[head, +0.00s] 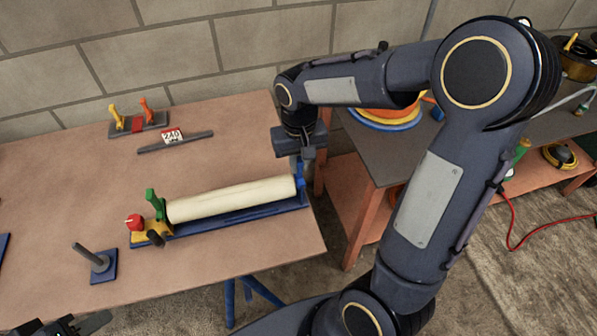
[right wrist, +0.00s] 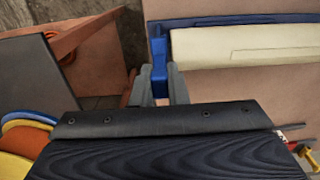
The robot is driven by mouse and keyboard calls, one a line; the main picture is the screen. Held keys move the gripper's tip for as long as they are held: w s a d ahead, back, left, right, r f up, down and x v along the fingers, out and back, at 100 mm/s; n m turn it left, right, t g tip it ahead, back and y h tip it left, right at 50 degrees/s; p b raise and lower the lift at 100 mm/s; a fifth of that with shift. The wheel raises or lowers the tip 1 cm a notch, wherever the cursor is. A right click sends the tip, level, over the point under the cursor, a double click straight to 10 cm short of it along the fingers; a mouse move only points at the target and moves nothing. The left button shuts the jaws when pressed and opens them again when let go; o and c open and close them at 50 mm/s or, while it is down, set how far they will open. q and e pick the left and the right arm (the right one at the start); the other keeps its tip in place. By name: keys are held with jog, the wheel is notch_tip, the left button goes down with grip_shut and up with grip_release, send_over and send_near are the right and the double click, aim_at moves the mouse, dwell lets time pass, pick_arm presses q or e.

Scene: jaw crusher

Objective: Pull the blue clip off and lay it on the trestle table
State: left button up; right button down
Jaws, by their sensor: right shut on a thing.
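The blue clip (head: 299,180) stands at the right end of a blue base, by the end of a long cream roll (head: 230,199). My right gripper (head: 301,163) reaches it from above. In the right wrist view, the fingers of my right gripper (right wrist: 160,88) are shut on the blue clip (right wrist: 158,62), one on each side. The clip still appears to be at the base's end; whether it is loose cannot be told. The trestle table (head: 60,190) has a brown-pink top and blue legs. My left gripper (head: 75,325) shows partly at the bottom left edge, empty.
A green clip (head: 153,201) and a red knob (head: 134,222) are at the roll's left end. A grey post on a blue plate (head: 102,268) stands front left. A 240 sign (head: 173,136) and clip rack (head: 137,124) lie behind. The table's left middle is clear. A dark bench (head: 380,160) stands right.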

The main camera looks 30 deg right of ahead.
jog(key=shift+r, duration=0.15)
jog(key=shift+r+p, duration=2.6)
jog(key=shift+r, duration=0.3)
